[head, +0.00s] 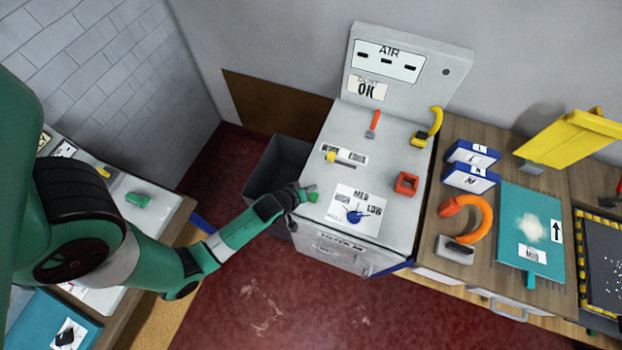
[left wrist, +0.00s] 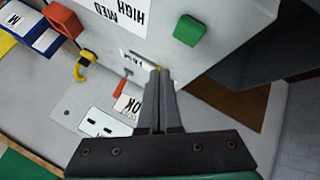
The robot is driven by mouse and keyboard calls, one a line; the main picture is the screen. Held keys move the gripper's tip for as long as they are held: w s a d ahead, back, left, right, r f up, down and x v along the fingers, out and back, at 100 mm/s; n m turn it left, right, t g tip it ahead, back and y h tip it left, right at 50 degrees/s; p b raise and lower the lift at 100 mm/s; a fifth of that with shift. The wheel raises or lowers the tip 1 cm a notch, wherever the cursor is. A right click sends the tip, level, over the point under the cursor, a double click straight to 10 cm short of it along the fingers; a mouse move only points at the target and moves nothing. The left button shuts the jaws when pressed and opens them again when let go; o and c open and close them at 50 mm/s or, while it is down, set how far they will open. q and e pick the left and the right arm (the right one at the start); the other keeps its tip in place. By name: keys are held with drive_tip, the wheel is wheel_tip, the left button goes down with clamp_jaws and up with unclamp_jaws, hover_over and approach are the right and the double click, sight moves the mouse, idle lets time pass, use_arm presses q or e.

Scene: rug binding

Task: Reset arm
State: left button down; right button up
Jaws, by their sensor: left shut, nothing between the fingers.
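My left arm is green and comes in from the left in the head view. My left gripper (head: 306,194) is at the left edge of the grey machine (head: 395,150), over or close to its top. Its fingers are shut and empty in the left wrist view (left wrist: 160,75). A green button (left wrist: 189,30) shows on the machine in the left wrist view, ahead and to the right of the fingertips; it also shows beside the gripper in the head view (head: 313,197). I cannot tell whether the fingers touch anything. My right gripper is in neither view.
The machine top carries a blue dial (head: 354,216), a red square part (head: 406,183), a red lever (head: 373,123) and a yellow hook (head: 434,125). A dark bin (head: 272,172) stands left of it. A wooden bench (head: 450,205) adjoins at right. Red floor (head: 290,310) is open in front.

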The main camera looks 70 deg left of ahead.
use_arm(q)
drive_tip(key=shift+r+p, duration=0.4)
drive_tip(key=shift+r, duration=0.45)
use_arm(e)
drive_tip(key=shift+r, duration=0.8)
